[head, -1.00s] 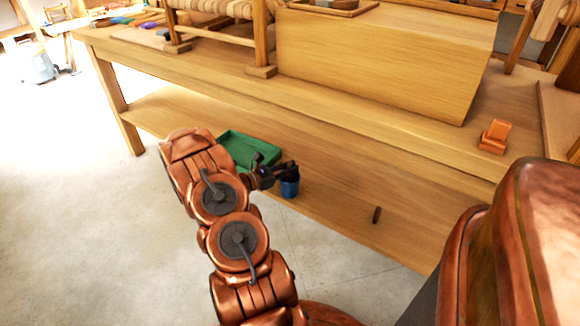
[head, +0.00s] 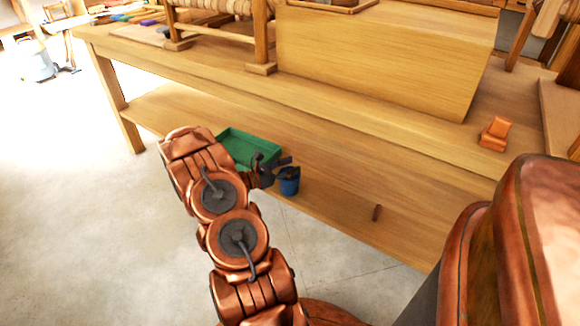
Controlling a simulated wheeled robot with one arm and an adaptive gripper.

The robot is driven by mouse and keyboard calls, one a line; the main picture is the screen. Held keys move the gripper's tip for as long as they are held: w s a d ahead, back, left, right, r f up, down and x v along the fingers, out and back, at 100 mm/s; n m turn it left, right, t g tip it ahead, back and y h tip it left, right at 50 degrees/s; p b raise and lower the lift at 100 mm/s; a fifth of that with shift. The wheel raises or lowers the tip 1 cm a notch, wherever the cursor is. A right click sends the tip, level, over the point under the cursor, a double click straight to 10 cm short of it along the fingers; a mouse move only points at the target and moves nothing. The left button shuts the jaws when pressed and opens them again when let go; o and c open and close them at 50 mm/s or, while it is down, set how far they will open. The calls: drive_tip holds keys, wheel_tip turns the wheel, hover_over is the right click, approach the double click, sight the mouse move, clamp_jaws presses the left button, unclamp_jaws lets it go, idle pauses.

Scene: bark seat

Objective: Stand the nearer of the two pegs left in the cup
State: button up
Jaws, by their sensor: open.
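A blue cup (head: 289,187) stands on the lower shelf of the bench, its mouth partly hidden by my gripper. A small dark brown peg (head: 377,212) is on the same shelf, well to the right of the cup. I cannot tell for certain whether it stands or lies. I make out no second peg. My gripper (head: 289,166) is open, with its dark fingers just above the cup's rim. I see nothing between the fingers. What is inside the cup is hidden.
A green tray (head: 243,147) sits on the shelf just left of the cup, behind my gripper. The wooden bench top (head: 330,105) overhangs the shelf. An orange block-like stand (head: 495,133) is on the top at right. The shelf between cup and peg is clear.

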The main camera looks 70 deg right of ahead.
drive_tip(key=v, duration=1.2)
idle(0.7)
drive_tip(key=s+a+r+m+y+p, duration=0.15)
drive_tip(key=a+r+p, duration=0.35)
drive_tip(key=r, duration=0.5)
drive_tip(key=s+a+r+m+t+y+p, duration=0.1)
drive_tip(key=a+r+m+y+p, duration=0.15)
drive_tip(key=a+r+p, duration=0.5)
drive_tip(key=s+a+r+m+y+p, duration=0.15)
drive_tip(key=r+p, duration=0.25)
drive_tip(key=r, duration=0.7)
drive_tip(key=s+a+r+m+t+y+p, duration=0.1)
drive_tip(key=s+a+r+t+y+p, duration=0.1)
drive_tip(key=a+r+p, duration=0.6)
drive_tip(key=s+a+r+m+t+y+p, duration=0.2)
drive_tip(key=a+r+p, duration=0.6)
drive_tip(key=a+r, duration=0.4)
drive_tip(key=s+a+r+m+t+y+p, duration=0.1)
drive_tip(key=s+a+r+t+y+p, duration=0.3)
drive_tip(key=a, duration=0.9)
wheel_tip(320, 180, up, 6)
drive_tip(key=s+p, duration=0.2)
drive_tip(key=p, duration=0.2)
drive_tip(key=shift+t, duration=0.4)
drive_tip(key=shift+m, duration=0.25)
drive_tip(key=shift+c, duration=0.4)
